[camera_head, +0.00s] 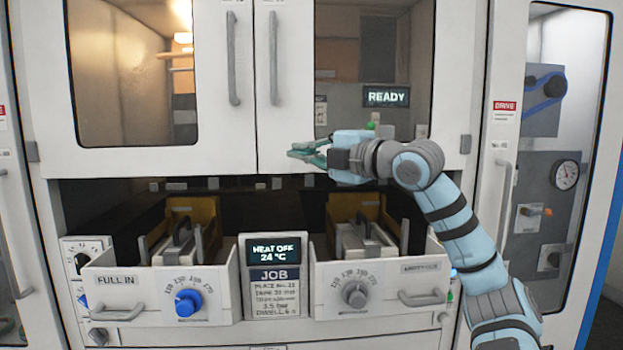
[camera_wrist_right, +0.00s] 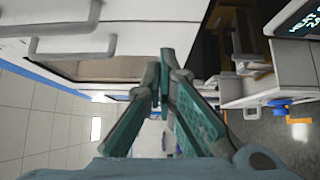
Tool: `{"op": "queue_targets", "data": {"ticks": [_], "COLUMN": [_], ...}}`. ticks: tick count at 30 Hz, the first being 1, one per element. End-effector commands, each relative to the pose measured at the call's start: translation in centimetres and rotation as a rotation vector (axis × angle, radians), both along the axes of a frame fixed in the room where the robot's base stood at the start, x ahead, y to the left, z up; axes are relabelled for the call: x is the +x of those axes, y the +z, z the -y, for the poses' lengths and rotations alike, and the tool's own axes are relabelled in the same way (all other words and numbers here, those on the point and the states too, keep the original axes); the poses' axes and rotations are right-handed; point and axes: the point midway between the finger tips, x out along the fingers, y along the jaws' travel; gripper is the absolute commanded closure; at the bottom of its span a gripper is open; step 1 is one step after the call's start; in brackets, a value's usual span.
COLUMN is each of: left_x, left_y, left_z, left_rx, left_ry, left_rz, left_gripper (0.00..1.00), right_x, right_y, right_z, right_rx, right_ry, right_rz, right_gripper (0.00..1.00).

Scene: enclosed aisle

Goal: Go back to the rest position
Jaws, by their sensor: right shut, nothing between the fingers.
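My right gripper (camera_head: 300,153) is in front of the lower part of the right upper cabinet door (camera_head: 390,155), above the drawers. Its arm comes up from the lower right and the fingers point left. In the right wrist view the teal fingers (camera_wrist_right: 165,65) come together at their tips with nothing between them. My left gripper and arm are not in view.
Two drawers stand out below, one with a blue knob (camera_head: 190,302) and one with a grey knob (camera_head: 354,292). A JOB panel (camera_head: 274,280) reads "HEAT OFF 24 °C" between them. Cabinet handles (camera_head: 273,60) stick out above. A READY display (camera_head: 386,96) shows behind the right window.

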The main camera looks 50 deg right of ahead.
Motion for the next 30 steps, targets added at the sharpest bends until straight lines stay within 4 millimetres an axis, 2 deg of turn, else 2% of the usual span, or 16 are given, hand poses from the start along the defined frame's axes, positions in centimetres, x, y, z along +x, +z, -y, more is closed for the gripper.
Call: {"op": "queue_targets", "data": {"ticks": [1,4,11,14,17,20,22,23,24,26,27,29,30], "left_x": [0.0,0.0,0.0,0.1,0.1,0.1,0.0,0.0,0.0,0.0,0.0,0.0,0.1], "left_y": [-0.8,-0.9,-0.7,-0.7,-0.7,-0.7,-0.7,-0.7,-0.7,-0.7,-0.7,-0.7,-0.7], "left_z": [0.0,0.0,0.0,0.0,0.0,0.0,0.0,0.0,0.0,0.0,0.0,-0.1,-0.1], "left_rx": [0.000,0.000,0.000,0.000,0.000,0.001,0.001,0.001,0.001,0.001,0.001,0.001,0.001], "left_ry": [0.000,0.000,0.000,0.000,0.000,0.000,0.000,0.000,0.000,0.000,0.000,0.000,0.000], "left_rz": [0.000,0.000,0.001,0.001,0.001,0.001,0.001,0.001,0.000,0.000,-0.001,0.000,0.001], "left_gripper": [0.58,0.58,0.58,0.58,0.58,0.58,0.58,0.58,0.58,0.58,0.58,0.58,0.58], "right_x": [-0.6,-1.2,-1.4,-0.9,1.0,3.5,4.3,4.1,3.9,4.0,4.0,3.7,3.0], "right_y": [-0.3,0.0,0.3,0.0,-1.4,-4.2,-7.0,-8.5,-10.5,-15.6,-19.4,-25.7,-30.1], "right_z": [0.0,-0.1,0.0,-0.7,-4.1,-11.0,-17.3,-19.4,-19.9,-17.5,-15.7,-13.7,-12.9], "right_rx": [0.000,0.002,0.002,-0.002,-0.015,0.009,0.138,0.263,0.453,0.751,0.880,1.021,1.090], "right_ry": [0.000,0.002,0.000,0.025,0.146,0.384,0.595,0.655,0.642,0.457,0.309,0.090,-0.050], "right_rz": [0.002,0.001,0.000,0.002,0.024,0.100,0.240,0.331,0.441,0.527,0.524,0.457,0.386], "right_gripper": [1.00,1.00,1.00,1.00,1.00,1.00,1.00,1.00,1.00,1.00,1.00,1.00,1.00]}}
